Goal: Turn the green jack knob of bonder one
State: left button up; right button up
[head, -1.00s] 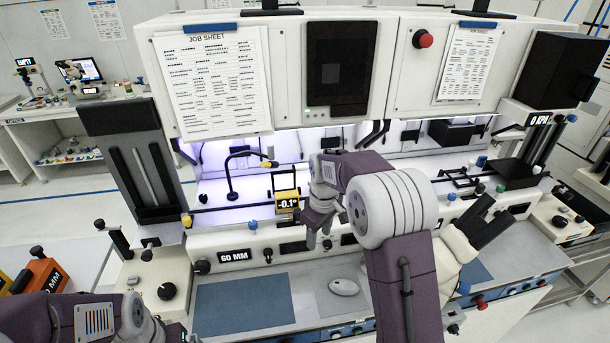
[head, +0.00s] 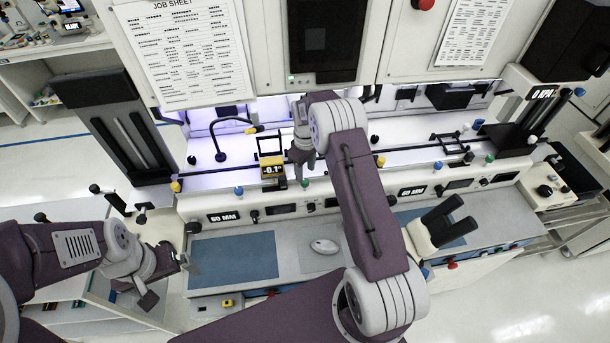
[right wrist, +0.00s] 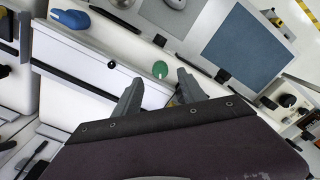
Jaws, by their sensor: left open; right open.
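A green knob (head: 305,182) sits on the front edge of the left bonder, just right of the yellow -0.1° readout (head: 272,170). My right gripper (head: 299,174) points down just above and beside this knob. In the right wrist view, the green knob (right wrist: 160,69) shows between and beyond the two open fingers (right wrist: 157,90), apart from them as far as I can tell. My left gripper (head: 166,283) is open and empty at the lower left, away from the bonder. A second green knob (head: 489,158) sits on the right bonder.
A blue knob (head: 238,191) and a yellow knob (head: 175,186) stand left along the same front edge. A black gooseneck lamp (head: 219,140) rises behind. A white mouse (head: 323,246) lies on the desk by a blue mat (head: 233,260). Eyepieces (head: 437,222) stand at right.

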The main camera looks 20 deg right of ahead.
aim_at(305, 180)
notch_tip(305, 180, down, 4)
jog(key=shift+d+f+p, duration=0.1)
jog(key=shift+f+p, duration=0.05)
jog(key=shift+p, duration=0.8)
jog(key=shift+s+a+f, duration=0.1)
jog(key=shift+a+f, duration=0.15)
jog(key=shift+f, duration=0.15)
jog(key=shift+d, duration=0.15)
jog(key=c, duration=0.4)
grip_shut()
jog(key=shift+f+n+b, duration=0.2)
jog(key=shift+n+b, duration=0.5)
jog(key=shift+b, duration=0.2)
jog(key=shift+w+n+b, duration=0.2)
jog(key=shift+n+b, duration=0.85)
jog(key=shift+n, duration=0.05)
pick_arm(q)
jog(key=shift+f+b, duration=1.3)
jog(key=shift+f, duration=0.5)
pick_arm(e)
jog(key=shift+r+n, duration=0.15)
jog(key=shift+n, duration=0.9)
jog(key=shift+r+n, duration=0.1)
jog(key=shift+n, duration=0.95)
